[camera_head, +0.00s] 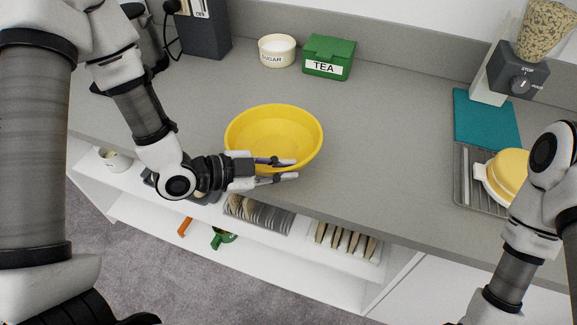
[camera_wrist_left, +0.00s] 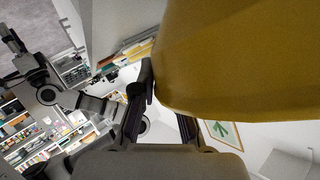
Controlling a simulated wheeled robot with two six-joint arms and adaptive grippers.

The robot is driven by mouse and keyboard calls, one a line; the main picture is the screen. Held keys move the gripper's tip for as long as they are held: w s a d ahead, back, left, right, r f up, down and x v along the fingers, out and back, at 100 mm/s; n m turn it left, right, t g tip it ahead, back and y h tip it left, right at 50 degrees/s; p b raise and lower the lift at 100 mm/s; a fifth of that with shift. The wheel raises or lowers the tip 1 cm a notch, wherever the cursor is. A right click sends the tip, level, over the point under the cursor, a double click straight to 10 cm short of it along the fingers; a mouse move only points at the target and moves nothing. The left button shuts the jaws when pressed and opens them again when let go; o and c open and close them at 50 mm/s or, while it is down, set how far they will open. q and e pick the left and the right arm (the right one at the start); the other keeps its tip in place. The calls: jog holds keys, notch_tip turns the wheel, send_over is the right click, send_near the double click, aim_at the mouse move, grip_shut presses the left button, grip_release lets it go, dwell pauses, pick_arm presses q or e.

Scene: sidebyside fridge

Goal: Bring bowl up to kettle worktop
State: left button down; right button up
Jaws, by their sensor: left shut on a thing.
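The yellow bowl (camera_head: 275,125) is upright over the grey worktop (camera_head: 385,150), near its front edge. I cannot tell whether its base touches the surface. My left gripper (camera_head: 283,169) reaches in from the left and is shut on the near rim of the bowl. In the left wrist view the bowl (camera_wrist_left: 240,60) fills the upper right, beside the gripper fingers (camera_wrist_left: 160,115). I cannot clearly make out a kettle. My right arm shows at the right edge, but its gripper is out of view.
A sugar pot (camera_head: 277,51) and green tea box (camera_head: 329,57) stand at the back. At right are a teal board (camera_head: 486,119), a dish rack (camera_head: 473,185) with a yellow item, and a dispenser (camera_head: 513,70). Shelves below hold plates (camera_head: 258,213). The worktop's middle right is clear.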

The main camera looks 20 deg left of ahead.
pick_arm(q)
jog(key=shift+w+a+r+p, duration=0.1)
jog(key=shift+w+r+p, duration=0.05)
jog(key=shift+w+p, duration=0.35)
jog(key=shift+w+a+r+p, duration=0.1)
jog(key=shift+w+p, duration=0.25)
jog(key=shift+w, duration=0.1)
jog(key=p, duration=0.2)
send_over(301, 152)
jog(key=s+a, duration=0.2)
jog(key=shift+s+a+f, duration=0.2)
jog(key=shift+f, duration=0.05)
jog(key=f, duration=0.3)
jog(key=shift+w+f+p, duration=0.3)
jog(key=shift+f+p, duration=0.1)
jog(key=c, duration=1.2)
grip_release()
pick_arm(e)
notch_tip(301, 152, up, 3)
jog(key=shift+s+r, duration=0.1)
jog(key=shift+s, duration=0.05)
pick_arm(q)
jog(key=v, duration=1.1)
jog(key=shift+r, duration=0.15)
jog(key=shift+s+a+r, duration=0.1)
jog(key=shift+s+a, duration=0.25)
jog(key=shift+s, duration=0.05)
pick_arm(e)
jog(key=shift+r, duration=0.25)
